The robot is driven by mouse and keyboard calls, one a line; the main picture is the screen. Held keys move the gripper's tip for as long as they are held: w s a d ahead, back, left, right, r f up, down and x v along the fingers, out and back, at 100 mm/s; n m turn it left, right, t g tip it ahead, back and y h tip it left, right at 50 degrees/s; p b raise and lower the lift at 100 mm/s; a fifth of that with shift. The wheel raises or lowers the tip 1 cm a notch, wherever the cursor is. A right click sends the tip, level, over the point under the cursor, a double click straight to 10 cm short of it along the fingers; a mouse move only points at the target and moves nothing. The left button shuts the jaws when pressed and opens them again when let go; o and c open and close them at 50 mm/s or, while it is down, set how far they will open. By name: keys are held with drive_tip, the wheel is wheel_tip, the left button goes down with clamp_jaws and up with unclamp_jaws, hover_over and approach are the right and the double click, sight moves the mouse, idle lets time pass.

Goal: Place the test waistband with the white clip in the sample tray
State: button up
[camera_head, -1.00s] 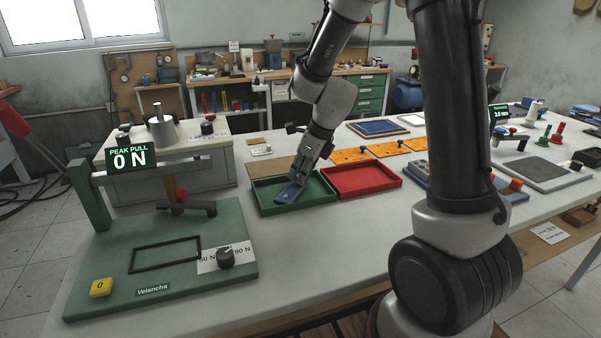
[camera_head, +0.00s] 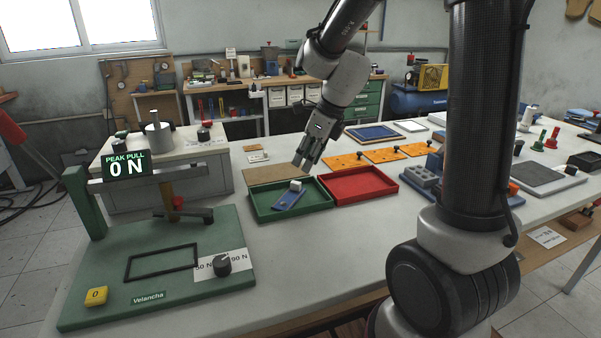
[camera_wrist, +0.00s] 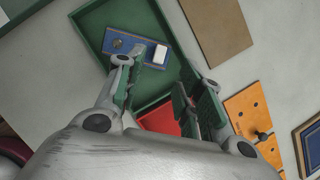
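The blue waistband (camera_head: 287,200) with the white clip (camera_head: 296,185) lies in the green tray (camera_head: 262,213). In the wrist view the blue strip (camera_wrist: 129,44) lies inside the green tray (camera_wrist: 84,22), with the white clip (camera_wrist: 160,54) at its right end. My gripper (camera_head: 302,166) is above the tray's back right part, apart from the waistband. In the wrist view its fingers (camera_wrist: 160,98) are spread with nothing between them. I cannot tell from these views which tray is the sample tray.
A red tray (camera_head: 393,189) stands right beside the green tray. A pull tester with a green base (camera_head: 190,283) and display (camera_head: 127,164) stands at the left front. Orange plates (camera_head: 345,162) and a brown board (camera_head: 262,174) lie behind the trays. The table in front is clear.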

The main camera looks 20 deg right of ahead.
drive_tip(key=s+d+r+n+h, duration=0.1)
drive_tip(key=s+d+r+n, duration=0.2)
drive_tip(key=s+n, duration=0.5)
drive_tip(key=s+d+r+n+h, duration=0.1)
drive_tip(key=s+d+r+n, duration=0.2)
drive_tip(key=s+n, duration=0.5)
drive_tip(key=s+d+r+n+t+h, duration=0.1)
drive_tip(key=s+d+r+n, duration=0.2)
drive_tip(key=s+n, duration=0.5)
drive_tip(key=shift+s+d+r+n, duration=0.15)
drive_tip(key=shift+d+r+n, duration=0.1)
drive_tip(key=shift+n, duration=1.25)
